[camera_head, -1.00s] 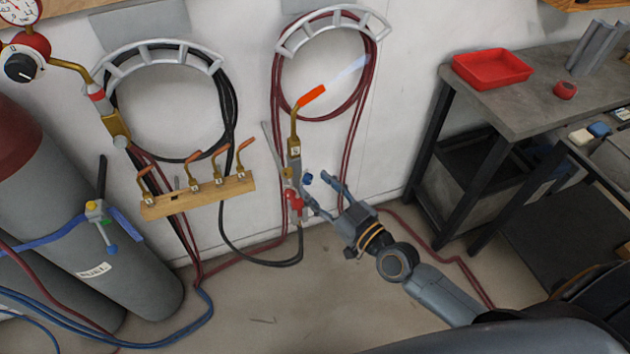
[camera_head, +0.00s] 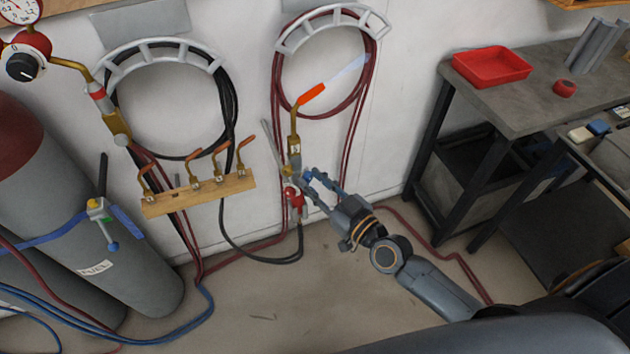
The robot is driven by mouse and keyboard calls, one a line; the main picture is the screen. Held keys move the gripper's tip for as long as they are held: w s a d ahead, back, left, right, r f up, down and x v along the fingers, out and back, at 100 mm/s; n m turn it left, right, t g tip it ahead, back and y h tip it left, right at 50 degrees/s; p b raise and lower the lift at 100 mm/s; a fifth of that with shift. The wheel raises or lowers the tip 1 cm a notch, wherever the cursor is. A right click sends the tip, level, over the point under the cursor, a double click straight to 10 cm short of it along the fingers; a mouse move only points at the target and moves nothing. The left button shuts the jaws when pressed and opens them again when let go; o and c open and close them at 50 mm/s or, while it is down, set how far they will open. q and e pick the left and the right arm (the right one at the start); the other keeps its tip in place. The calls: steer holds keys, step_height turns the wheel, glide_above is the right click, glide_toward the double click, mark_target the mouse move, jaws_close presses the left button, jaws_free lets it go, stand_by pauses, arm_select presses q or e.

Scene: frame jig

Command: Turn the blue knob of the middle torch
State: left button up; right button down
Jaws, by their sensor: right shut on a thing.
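The torch (camera_head: 294,143) stands upright against the wall near the middle of the head view, with a brass neck and a bright orange tip (camera_head: 311,94). A pale streak runs up and right from the tip. Its blue knob (camera_head: 308,173) is on its right side, partly hidden by the fingers. A red knob (camera_head: 293,193) sits lower on the torch. My right gripper (camera_head: 312,185) comes from the lower right and is shut on the blue knob. My left gripper is not in view.
A wooden rack (camera_head: 205,194) with several copper nozzles is left of the torch. Gas cylinders (camera_head: 110,240) stand at the left. Hoses hang from wall hangers and lie on the floor. A grey workbench (camera_head: 520,100) with a red tray (camera_head: 492,66) is at the right.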

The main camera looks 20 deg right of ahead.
steer(key=m+g+p, duration=0.1)
steer(key=m+p, duration=0.1)
steer(key=p, duration=0.1)
steer(key=r+m+g+p, duration=0.1)
steer(key=p, duration=0.3)
steer(key=shift+m, duration=0.4)
steer(key=shift+w+d+m+g+p, duration=0.1)
steer(key=shift+m+g+p, duration=0.4)
steer(key=shift+m+p, duration=0.45)
steer(key=shift+f+m+g+p, duration=0.1)
steer(key=shift+m+g+p, duration=0.5)
steer(key=shift+m, duration=0.25)
steer(key=shift+y, duration=0.3)
steer(key=c, duration=1.1)
jaws_free()
